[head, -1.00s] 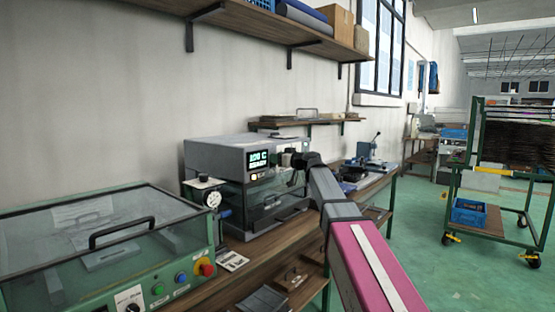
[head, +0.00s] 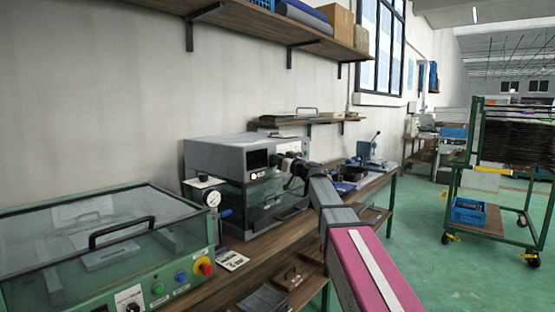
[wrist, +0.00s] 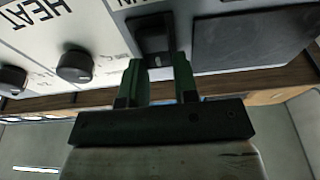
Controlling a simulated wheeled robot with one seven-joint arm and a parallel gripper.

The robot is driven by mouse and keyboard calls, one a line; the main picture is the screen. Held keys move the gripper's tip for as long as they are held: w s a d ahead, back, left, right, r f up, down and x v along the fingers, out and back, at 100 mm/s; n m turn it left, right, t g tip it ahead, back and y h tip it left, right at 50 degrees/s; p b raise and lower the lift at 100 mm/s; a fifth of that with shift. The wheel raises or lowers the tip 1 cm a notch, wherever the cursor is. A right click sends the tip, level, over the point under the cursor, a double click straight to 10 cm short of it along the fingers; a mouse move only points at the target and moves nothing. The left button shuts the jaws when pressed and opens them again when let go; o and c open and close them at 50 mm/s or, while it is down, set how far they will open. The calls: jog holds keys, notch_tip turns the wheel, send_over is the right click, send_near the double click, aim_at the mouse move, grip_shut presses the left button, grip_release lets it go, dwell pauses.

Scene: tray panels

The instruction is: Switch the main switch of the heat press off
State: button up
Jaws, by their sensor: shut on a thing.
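The heat press (head: 215,153) is a grey box on the bench in the head view, with a dark display (head: 257,159) on its front. The fingertips hide the lower part of the switch. The dark display (wrist: 240,40) is right of the switch, and the panel with black knobs (wrist: 76,65) and the word HEAT is to its left.
A green machine with a clear lid (head: 100,232) and a red knob stands on the bench at the front left. A pressure gauge (head: 213,198) stands beside the press. A wooden shelf (head: 260,35) hangs above. A green trolley (head: 500,200) stands on the floor at right.

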jog(key=shift+f+t+y, duration=0.2)
jog(key=shift+t+y, duration=0.1)
jog(key=shift+y, duration=0.2)
jog(key=shift+d, duration=0.1)
jog(key=o, duration=0.6)
jog(key=shift+o, duration=0.2)
jog(key=shift+s, duration=0.1)
jog(key=v, duration=1)
jog(key=shift+s+d+f, duration=0.25)
jog(key=shift+d, duration=0.05)
